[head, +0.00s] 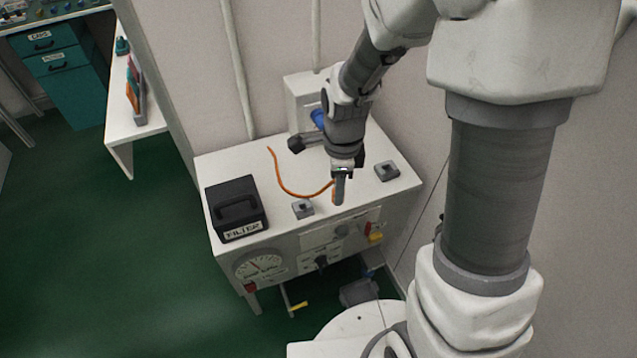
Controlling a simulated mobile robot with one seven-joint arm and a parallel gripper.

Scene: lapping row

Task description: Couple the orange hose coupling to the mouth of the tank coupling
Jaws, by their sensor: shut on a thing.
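My gripper (340,188) points down over the front part of the white cabinet top. It is shut on the orange hose coupling (335,194), of which only a small orange part shows beside the fingers. A thin orange hose (290,188) curves from the coupling to the left and back, its far end raised. I cannot tell for certain which part is the tank coupling. A blue round part (317,118) shows on the white box behind my wrist, partly hidden by my arm. Its mouth is not clear at this size.
A black box marked FILTER (236,207) stands on the left of the white cabinet (215,160). Small grey blocks sit left (303,208) and right (387,170) of my gripper. A white box (300,95) stands at the back against the wall. A gauge (259,267) is on the cabinet front.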

